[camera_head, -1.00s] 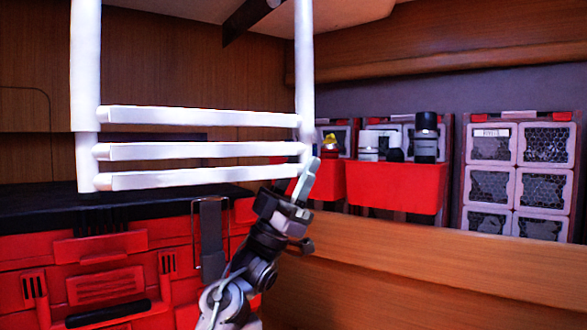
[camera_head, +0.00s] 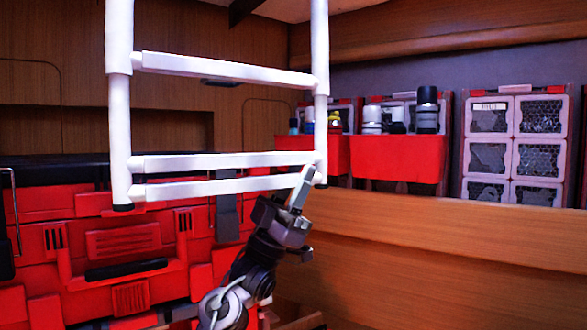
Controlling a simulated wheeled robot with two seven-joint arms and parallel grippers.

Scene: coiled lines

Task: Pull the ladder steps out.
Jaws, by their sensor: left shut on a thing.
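A white ladder (camera_head: 119,130) hangs in the upper left of the head view, its top out of frame. It has two upright rails and three white rungs in view. The upper rung (camera_head: 220,69) is well apart from the two lower ones. The middle rung (camera_head: 220,161) and the bottom rung (camera_head: 215,187) lie close together. My left gripper (camera_head: 303,182) is at the right end of the bottom rung, beside the right rail's lower end, and is shut on the ladder there. The exact contact is partly hidden. My right gripper is not in view.
A red case (camera_head: 130,244) with a black top stands behind and below the ladder. Red bins (camera_head: 398,160) with bottles and a rack of clear-fronted drawers (camera_head: 514,150) stand at the right. A wooden panel (camera_head: 450,235) runs below them.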

